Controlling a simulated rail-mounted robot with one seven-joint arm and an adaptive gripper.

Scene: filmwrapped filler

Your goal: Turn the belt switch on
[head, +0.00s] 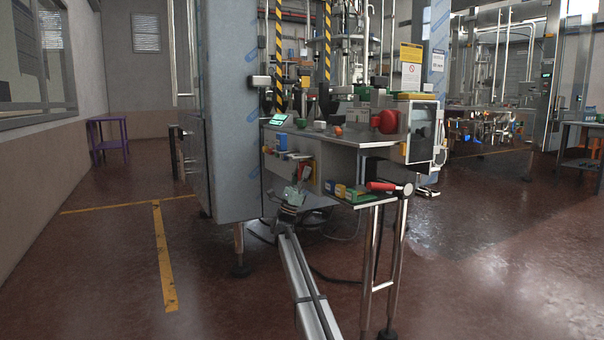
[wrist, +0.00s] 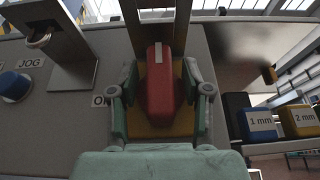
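The belt switch is a red rotary handle (wrist: 161,85) with a pale mark at its top end, on a yellow plate (wrist: 160,130) in the wrist view. The handle points up the picture. My gripper (wrist: 160,88) has its two green fingers on either side of the handle, with yellow plate showing in the gaps. It is open around the handle, and I cannot tell whether a finger touches it. In the head view the small red switch (head: 304,172) is on the machine's front, and my gripper (head: 294,196) is just below it. The label left of the plate is mostly hidden.
A blue button (wrist: 14,86) marked JOG and a metal bracket (wrist: 62,50) are at left in the wrist view. Boxes marked 1 mm (wrist: 262,123) and 2 mm (wrist: 303,118) are at right. A red-handled tool (head: 382,186) lies at the lower shelf's right end.

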